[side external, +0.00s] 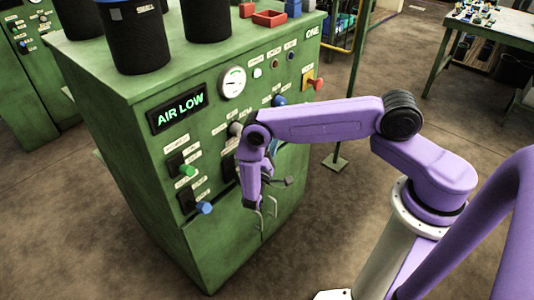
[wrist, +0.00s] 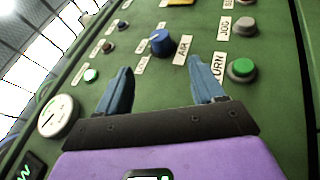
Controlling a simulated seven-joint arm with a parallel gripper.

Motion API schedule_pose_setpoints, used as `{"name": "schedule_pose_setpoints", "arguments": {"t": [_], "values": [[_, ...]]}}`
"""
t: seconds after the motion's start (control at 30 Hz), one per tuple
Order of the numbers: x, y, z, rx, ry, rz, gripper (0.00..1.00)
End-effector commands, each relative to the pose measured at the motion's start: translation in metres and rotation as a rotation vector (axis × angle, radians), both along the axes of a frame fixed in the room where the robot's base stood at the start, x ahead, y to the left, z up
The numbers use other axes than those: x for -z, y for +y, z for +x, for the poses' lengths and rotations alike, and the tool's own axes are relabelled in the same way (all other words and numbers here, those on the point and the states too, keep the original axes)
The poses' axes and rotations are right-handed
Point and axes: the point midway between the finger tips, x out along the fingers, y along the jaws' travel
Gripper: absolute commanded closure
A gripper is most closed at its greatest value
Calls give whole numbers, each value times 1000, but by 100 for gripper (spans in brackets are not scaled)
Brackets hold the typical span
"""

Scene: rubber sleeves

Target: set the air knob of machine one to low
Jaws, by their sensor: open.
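The blue air knob (wrist: 162,42) sits on the green front of machine one (side external: 125,108), beside the AIR label in the wrist view. In the side external view the knob (side external: 279,100) shows just above my purple arm. The lit display (side external: 178,108) reads AIR LOW. My gripper (wrist: 162,66) is open and empty. Its two blue-grey fingers point toward the panel, with the knob seen beyond and between their tips, apart from them. In the side external view my wrist hangs before the panel and the fingers are hard to make out.
A round gauge (side external: 232,82) and small lamps sit near the knob. A grey JOG button (wrist: 244,26) and a green button (wrist: 242,69) lie right of it in the wrist view. A red knob on a yellow plate (side external: 309,79) is nearby. Black cylinders (side external: 134,35) stand on top.

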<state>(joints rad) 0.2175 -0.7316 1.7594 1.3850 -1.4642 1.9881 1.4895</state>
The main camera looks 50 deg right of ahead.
Motion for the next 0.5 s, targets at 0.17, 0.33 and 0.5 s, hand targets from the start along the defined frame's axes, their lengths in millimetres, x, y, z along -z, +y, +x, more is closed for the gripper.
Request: {"name": "schedule_pose_setpoints", "arguments": {"t": [0.17, 0.33, 0.5], "values": [[12, 25, -10, -2, 0, 0, 32], [17, 35, -16, 0, 0, 0, 32], [18, 38, -17, 1, 0, 0, 32]]}}
